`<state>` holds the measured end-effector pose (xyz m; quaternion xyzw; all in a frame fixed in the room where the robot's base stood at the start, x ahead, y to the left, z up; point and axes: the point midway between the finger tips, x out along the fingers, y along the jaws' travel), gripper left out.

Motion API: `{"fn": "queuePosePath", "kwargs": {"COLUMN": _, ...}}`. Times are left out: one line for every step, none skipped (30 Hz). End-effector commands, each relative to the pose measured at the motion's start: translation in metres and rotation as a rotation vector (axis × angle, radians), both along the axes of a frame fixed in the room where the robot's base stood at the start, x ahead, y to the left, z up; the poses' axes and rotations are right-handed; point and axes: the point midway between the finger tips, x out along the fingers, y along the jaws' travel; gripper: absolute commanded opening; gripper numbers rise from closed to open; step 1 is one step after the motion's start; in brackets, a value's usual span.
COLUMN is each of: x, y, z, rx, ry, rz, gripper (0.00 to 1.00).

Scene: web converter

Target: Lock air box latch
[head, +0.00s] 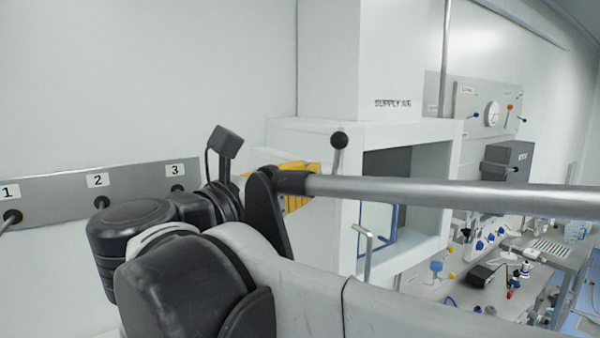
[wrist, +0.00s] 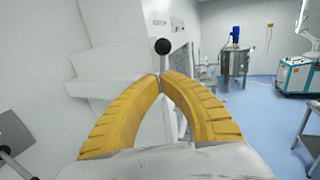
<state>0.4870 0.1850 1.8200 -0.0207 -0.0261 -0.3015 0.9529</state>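The air box (head: 290,135) is a white box under a "SUPPLY AIR" duct, with an open dark front. A lever with a black ball knob (head: 339,140), which looks like the latch, stands upright at its near corner. The knob (wrist: 163,46) also shows in the wrist view, just above my fingertips. My gripper (head: 318,168) has yellow curved fingers, and their tips (wrist: 162,75) come together just below the knob. In the head view the tips end just left of the lever's rod, seemingly apart from it. My arm hides part of the box.
A blue-edged panel (head: 376,222) and a bent metal handle (head: 367,240) are at the box's front. A numbered rail (head: 60,195) runs along the left wall. A cluttered bench (head: 535,255) stands at right.

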Motion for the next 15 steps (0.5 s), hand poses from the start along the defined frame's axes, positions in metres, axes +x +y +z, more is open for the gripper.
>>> {"fn": "queuePosePath", "kwargs": {"x": 0.009, "y": -0.008, "z": 0.003, "rx": 0.0, "ry": 0.0, "rz": -0.006, "gripper": 0.0}}
{"fn": "queuePosePath", "kwargs": {"x": 0.014, "y": -0.011, "z": 0.003, "rx": 0.0, "ry": 0.0, "rz": -0.005, "gripper": 0.0}}
{"fn": "queuePosePath", "kwargs": {"x": 0.02, "y": -0.015, "z": 0.004, "rx": 0.0, "ry": 0.0, "rz": -0.005, "gripper": 0.0}}
{"fn": "queuePosePath", "kwargs": {"x": 0.024, "y": -0.018, "z": 0.004, "rx": 0.0, "ry": 0.0, "rz": -0.004, "gripper": 0.0}}
{"fn": "queuePosePath", "kwargs": {"x": 0.028, "y": -0.021, "z": 0.004, "rx": -0.001, "ry": 0.0, "rz": -0.005, "gripper": 0.0}}
{"fn": "queuePosePath", "kwargs": {"x": 0.033, "y": -0.024, "z": 0.005, "rx": 0.0, "ry": 0.0, "rz": -0.003, "gripper": 0.0}}
{"fn": "queuePosePath", "kwargs": {"x": 0.036, "y": -0.027, "z": 0.005, "rx": 0.0, "ry": 0.0, "rz": -0.004, "gripper": 0.0}}
{"fn": "queuePosePath", "kwargs": {"x": 0.039, "y": -0.028, "z": 0.005, "rx": 0.0, "ry": 0.0, "rz": -0.003, "gripper": 0.0}}
{"fn": "queuePosePath", "kwargs": {"x": 0.043, "y": -0.03, "z": 0.005, "rx": 0.0, "ry": 0.0, "rz": -0.002, "gripper": 0.0}}
{"fn": "queuePosePath", "kwargs": {"x": 0.045, "y": -0.032, "z": 0.005, "rx": 0.0, "ry": 0.0, "rz": -0.002, "gripper": 0.0}}
{"fn": "queuePosePath", "kwargs": {"x": 0.047, "y": -0.033, "z": 0.005, "rx": 0.0, "ry": 0.0, "rz": -0.002, "gripper": 0.0}}
{"fn": "queuePosePath", "kwargs": {"x": 0.049, "y": -0.035, "z": 0.005, "rx": 0.0, "ry": 0.0, "rz": -0.002, "gripper": 0.0}}
{"fn": "queuePosePath", "kwargs": {"x": 0.049, "y": -0.035, "z": 0.004, "rx": 0.0, "ry": 0.0, "rz": -0.001, "gripper": 0.0}}
{"fn": "queuePosePath", "kwargs": {"x": 0.05, "y": -0.035, "z": 0.004, "rx": 0.0, "ry": 0.0, "rz": 0.0, "gripper": 0.0}}
{"fn": "queuePosePath", "kwargs": {"x": 0.051, "y": -0.036, "z": 0.004, "rx": 0.0, "ry": 0.0, "rz": 0.0, "gripper": 0.0}}
